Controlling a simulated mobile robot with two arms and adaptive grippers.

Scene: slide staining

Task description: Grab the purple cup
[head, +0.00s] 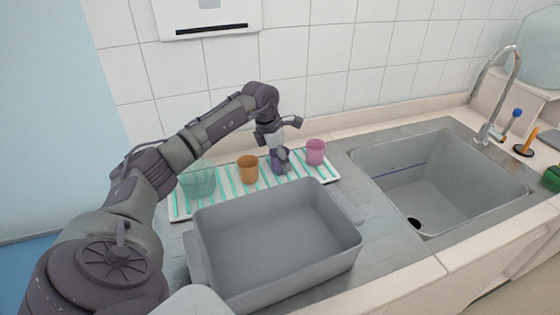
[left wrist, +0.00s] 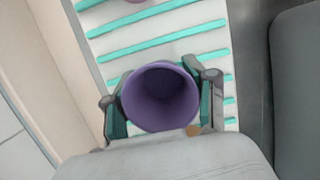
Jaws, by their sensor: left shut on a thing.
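The purple cup (left wrist: 160,97) is upright in the left wrist view, its open rim facing the camera. The fingers of my left gripper (left wrist: 163,108) are on both sides of it, shut on it. In the head view, my left gripper (head: 279,158) is over the striped drying mat, and the purple cup (head: 280,163) is mostly hidden by the fingers. I cannot tell whether the cup's base touches the mat. My right gripper is not in view.
The striped mat (head: 179,208) also holds a pink cup (head: 315,152), an orange cup (head: 247,170) and a clear green container (head: 197,181). A large grey tub (head: 275,240) stands in front. The sink (head: 440,180) is to the right, the tiled wall behind.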

